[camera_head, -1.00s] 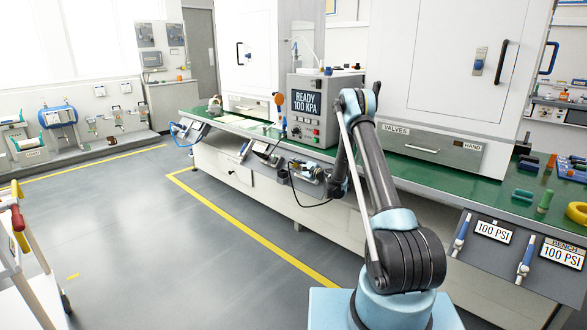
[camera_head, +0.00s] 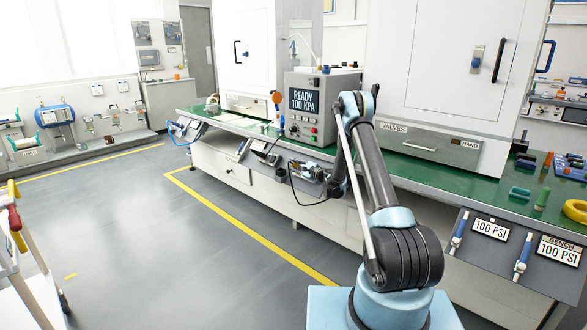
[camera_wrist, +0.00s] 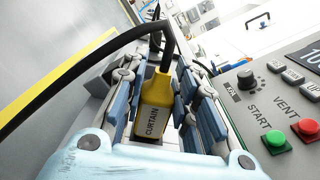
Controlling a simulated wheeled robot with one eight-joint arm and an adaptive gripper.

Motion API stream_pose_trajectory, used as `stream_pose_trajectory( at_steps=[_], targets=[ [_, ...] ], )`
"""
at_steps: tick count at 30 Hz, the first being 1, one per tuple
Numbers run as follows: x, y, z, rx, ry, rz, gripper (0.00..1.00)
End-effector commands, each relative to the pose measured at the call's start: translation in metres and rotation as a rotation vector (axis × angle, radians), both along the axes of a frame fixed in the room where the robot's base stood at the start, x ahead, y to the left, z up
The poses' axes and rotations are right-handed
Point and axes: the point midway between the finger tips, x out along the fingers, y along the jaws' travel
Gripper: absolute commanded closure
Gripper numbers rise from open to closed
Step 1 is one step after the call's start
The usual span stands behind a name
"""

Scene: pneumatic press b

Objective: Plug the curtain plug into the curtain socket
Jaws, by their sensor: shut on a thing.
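The yellow curtain plug (camera_wrist: 156,98) with a "CURTAIN" label is in the wrist view, between the blue-padded fingers of my gripper (camera_wrist: 165,76). My gripper is shut on it. A black cable (camera_wrist: 85,68) runs from the plug's far end and arcs off to the left. In the head view my gripper (camera_head: 306,172) is small, at the front edge of the bench below the grey control box, with the black cable looping under it. I cannot make out the curtain socket in either view.
The control box (camera_head: 310,108) reads "READY 100 KPA"; its green START button (camera_wrist: 275,139) and red VENT button (camera_wrist: 306,127) lie right of my gripper. The green bench (camera_head: 480,185) carries loose parts at right. The floor at left is clear up to a trolley (camera_head: 22,255).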

Motion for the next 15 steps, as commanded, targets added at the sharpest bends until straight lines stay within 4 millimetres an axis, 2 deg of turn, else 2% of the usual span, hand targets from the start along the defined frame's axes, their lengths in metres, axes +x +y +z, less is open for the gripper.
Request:
stream_pose_trajectory(
  at_steps=[5,6,8,15],
  targets=[
    [0.0022,-0.0017,-0.0025,0.0,0.0,0.0,0.97],
    [0.0019,-0.0014,-0.0023,0.0,0.0,0.0,0.64],
    [0.0018,-0.0014,-0.0022,0.0,0.0,0.0,0.5],
    [0.0018,-0.0014,-0.0022,0.0,0.0,0.0,0.5]
  ],
)
